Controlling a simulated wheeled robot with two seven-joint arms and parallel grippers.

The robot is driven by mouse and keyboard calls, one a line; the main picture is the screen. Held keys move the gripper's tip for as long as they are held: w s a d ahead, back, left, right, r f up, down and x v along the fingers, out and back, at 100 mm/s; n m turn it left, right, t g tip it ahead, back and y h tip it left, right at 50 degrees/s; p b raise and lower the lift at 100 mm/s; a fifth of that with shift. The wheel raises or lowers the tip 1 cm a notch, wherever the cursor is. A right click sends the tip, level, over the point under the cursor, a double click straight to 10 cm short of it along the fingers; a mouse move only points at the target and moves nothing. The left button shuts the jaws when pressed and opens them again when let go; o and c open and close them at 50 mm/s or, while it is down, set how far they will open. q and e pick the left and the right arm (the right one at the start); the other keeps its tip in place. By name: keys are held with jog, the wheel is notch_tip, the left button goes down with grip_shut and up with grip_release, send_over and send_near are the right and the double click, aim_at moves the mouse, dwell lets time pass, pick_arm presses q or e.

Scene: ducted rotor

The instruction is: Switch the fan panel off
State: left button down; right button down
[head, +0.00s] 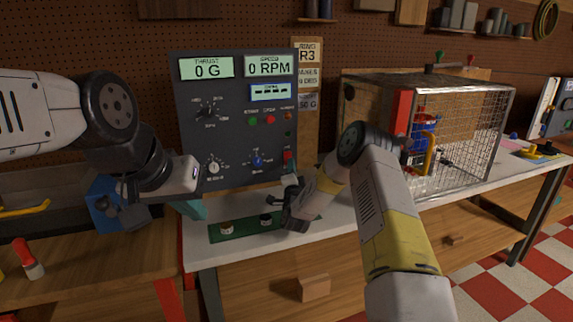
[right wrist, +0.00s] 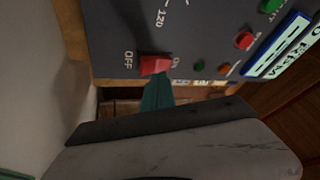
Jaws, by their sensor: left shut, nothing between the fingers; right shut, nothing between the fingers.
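The dark fan panel (head: 232,135) stands upright at the back of the white bench. Its displays read THRUST 0 G and SPEED 0 RPM, and a small blue display shows dashes. A red rocker switch (head: 288,156) is at its lower right; in the right wrist view the switch (right wrist: 154,65) lies between the OFF and ON marks. I cannot tell its position. My right gripper (head: 291,180) is shut and empty just below the switch; its teal fingertips (right wrist: 157,92) are at the switch's edge, contact unclear. My left gripper (head: 193,209) is shut and empty before the panel's lower left.
A wire-mesh cage (head: 460,135) with a red post stands on the bench to the right. A green mat (head: 245,230) with small round parts lies before the panel. Knobs and small buttons sit near the switch. The bench between panel and cage is narrow.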

jog(key=shift+w+f, duration=0.1)
dwell(0.5)
jog(key=shift+w+a+f, duration=0.1)
jog(key=shift+w, duration=0.15)
jog(key=shift+w+a+f, duration=0.15)
jog(key=shift+w, duration=0.25)
dwell(0.7)
jog(key=shift+s, duration=0.1)
jog(key=shift+s+d+r, duration=0.25)
jog(key=shift+s+r, duration=0.15)
jog(key=shift+s, duration=0.3)
jog(key=shift+s+d+r, duration=0.25)
jog(key=shift+s+r, duration=0.1)
jog(key=shift+s, duration=0.35)
jog(key=shift+s+d+r, duration=0.2)
jog(key=shift+s+r, duration=0.15)
jog(key=shift+s, duration=0.4)
jog(key=shift+s+d+r, duration=0.25)
jog(key=shift+s+r, duration=0.1)
jog(key=shift+s, duration=0.35)
